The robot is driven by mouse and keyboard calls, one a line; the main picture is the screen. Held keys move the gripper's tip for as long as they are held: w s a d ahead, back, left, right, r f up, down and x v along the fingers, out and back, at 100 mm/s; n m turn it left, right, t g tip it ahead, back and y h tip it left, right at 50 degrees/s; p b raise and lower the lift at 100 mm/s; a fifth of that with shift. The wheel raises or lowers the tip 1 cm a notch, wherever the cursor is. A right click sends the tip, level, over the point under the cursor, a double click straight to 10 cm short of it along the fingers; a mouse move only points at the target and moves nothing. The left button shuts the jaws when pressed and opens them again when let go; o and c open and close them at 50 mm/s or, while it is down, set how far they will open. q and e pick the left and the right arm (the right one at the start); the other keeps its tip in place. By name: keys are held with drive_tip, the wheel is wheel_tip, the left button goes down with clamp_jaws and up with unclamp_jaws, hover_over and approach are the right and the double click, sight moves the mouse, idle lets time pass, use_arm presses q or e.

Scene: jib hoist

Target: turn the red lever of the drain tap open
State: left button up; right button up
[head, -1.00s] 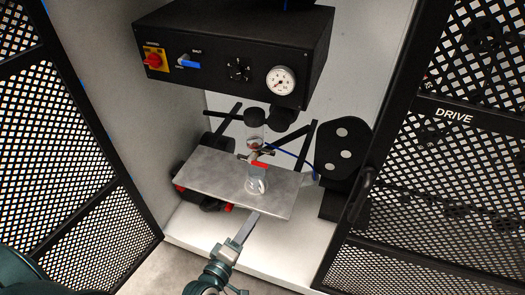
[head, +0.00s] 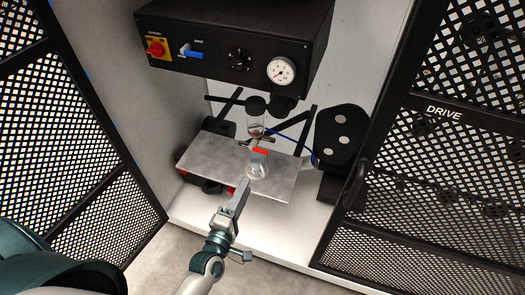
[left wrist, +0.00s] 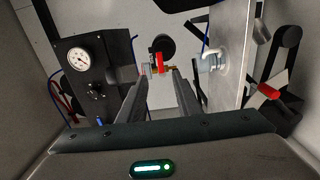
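The drain tap's red lever (head: 260,151) shows at the back edge of the metal plate, below the clear bowl (head: 255,126). In the left wrist view the red lever (left wrist: 158,62) stands upright in the gap between the fingertips, beyond them. Whether a fingertip touches the tap cannot be told. My right gripper is not in view.
A black control box (head: 235,45) with a gauge (head: 281,71) overhangs the tap. Mesh doors flank the cabinet, the right one marked DRIVE (head: 445,112). The floor in front is clear.

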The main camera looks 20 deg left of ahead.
sight(262, 153)
use_arm(q)
drive_tip(key=w+p, duration=0.1)
drive_tip(key=w, duration=0.4)
drive_tip(key=w+p, duration=0.1)
drive_tip(key=w, duration=0.5)
drive_tip(key=w+p, duration=0.1)
drive_tip(key=w, duration=0.4)
drive_tip(key=shift+w+d+p, duration=0.15)
drive_tip(key=shift+d+p, duration=0.1)
drive_tip(key=shift+p, duration=0.15)
drive_tip(key=shift+c, duration=0.3)
clamp_jaws()
